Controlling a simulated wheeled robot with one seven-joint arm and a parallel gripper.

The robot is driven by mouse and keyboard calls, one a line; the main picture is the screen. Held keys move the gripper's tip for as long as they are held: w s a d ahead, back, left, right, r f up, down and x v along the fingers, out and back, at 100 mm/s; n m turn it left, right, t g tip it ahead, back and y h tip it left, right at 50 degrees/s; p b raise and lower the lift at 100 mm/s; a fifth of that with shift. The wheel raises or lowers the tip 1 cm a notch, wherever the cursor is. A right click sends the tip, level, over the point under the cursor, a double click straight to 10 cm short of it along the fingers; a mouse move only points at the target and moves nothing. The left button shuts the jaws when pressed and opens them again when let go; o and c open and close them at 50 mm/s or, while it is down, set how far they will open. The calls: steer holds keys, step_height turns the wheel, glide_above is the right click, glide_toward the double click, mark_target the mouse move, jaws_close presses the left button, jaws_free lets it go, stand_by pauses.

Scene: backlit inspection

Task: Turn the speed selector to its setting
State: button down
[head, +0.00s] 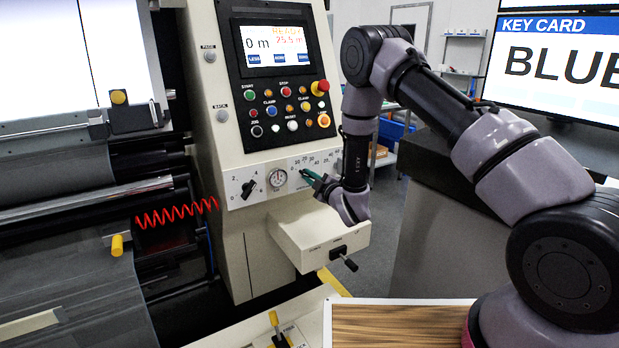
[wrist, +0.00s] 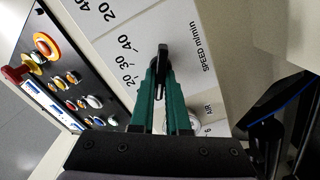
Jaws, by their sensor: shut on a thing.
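The speed selector is a black, narrow knob (wrist: 161,63) on a pale plate. In the wrist view it stands between the green fingertips of my gripper (wrist: 162,78), which is shut on it. The plate carries black numbers such as 20, 30 and 40 beside the knob and the words SPEED m/min (wrist: 201,47). I cannot tell exactly which mark the knob points to. In the head view my gripper (head: 317,181) reaches the pale strip under the button panel, and its fingers and wrist hide most of the selector.
Left of my gripper sit a round gauge (head: 278,178) and another black selector (head: 249,188). Above is a black panel with several buttons and a screen (head: 278,46). A box with a black lever (head: 343,257) juts out below. A monitor (head: 560,65) reads KEY CARD BLUE, cut off.

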stand_by(0.4)
steer(key=shift+f, duration=0.1)
steer(key=c, duration=0.9)
jaws_free()
steer(key=shift+d, duration=0.1)
steer(key=v, duration=1)
steer(key=shift+s+d, duration=0.2)
steer(key=shift+s, duration=0.15)
